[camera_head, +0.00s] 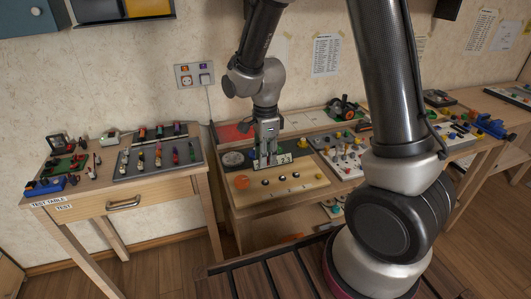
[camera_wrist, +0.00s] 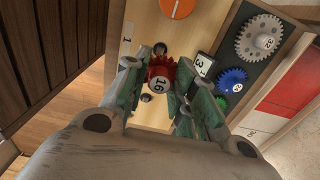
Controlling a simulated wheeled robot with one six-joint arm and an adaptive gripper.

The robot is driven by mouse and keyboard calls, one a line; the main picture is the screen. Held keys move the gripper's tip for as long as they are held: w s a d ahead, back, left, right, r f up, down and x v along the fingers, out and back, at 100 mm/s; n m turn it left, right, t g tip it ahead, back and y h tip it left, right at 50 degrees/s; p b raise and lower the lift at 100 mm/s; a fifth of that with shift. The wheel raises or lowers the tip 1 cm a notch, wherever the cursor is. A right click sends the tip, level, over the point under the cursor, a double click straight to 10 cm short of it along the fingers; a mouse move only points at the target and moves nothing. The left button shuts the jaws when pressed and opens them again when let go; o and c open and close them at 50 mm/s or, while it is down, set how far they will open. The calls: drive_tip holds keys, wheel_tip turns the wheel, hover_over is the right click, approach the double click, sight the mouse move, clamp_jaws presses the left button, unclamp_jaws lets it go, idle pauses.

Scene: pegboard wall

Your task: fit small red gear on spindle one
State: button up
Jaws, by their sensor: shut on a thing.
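In the wrist view the small red gear (camera_wrist: 161,76), marked 16, sits between the fingers of my gripper (camera_wrist: 160,90), which is shut on it. In the head view my gripper (camera_head: 268,161) points down over the back part of the pale wooden gear board (camera_head: 292,189); the gear cannot be made out there. Dark spindles stand on the board, one (camera_wrist: 160,48) just beyond the gear and another (camera_wrist: 146,98) beside it. A label "1" (camera_wrist: 127,40) is on the board. I cannot tell whether the gear touches a spindle.
A large grey gear (camera_wrist: 259,38), a blue gear (camera_wrist: 233,80) and a green gear (camera_wrist: 222,102) lie on a dark strip beside the board. An orange disc (camera_head: 241,182) is on the board's left. A panel with several knobs (camera_head: 345,154) lies to the right.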

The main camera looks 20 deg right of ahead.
drive_tip(key=shift+s+a+f, duration=0.1)
drive_tip(key=shift+f, duration=0.15)
hover_over(265, 179)
drive_tip(key=shift+s+f, duration=0.15)
drive_tip(key=shift+f, duration=2.3)
drive_tip(key=shift+f, duration=0.15)
drive_tip(key=shift+f, duration=0.35)
drive_tip(key=shift+f, duration=0.95)
idle(0.5)
drive_tip(key=o, duration=1.2)
drive_tip(key=shift+r, duration=0.1)
drive_tip(key=shift+r, duration=3.45)
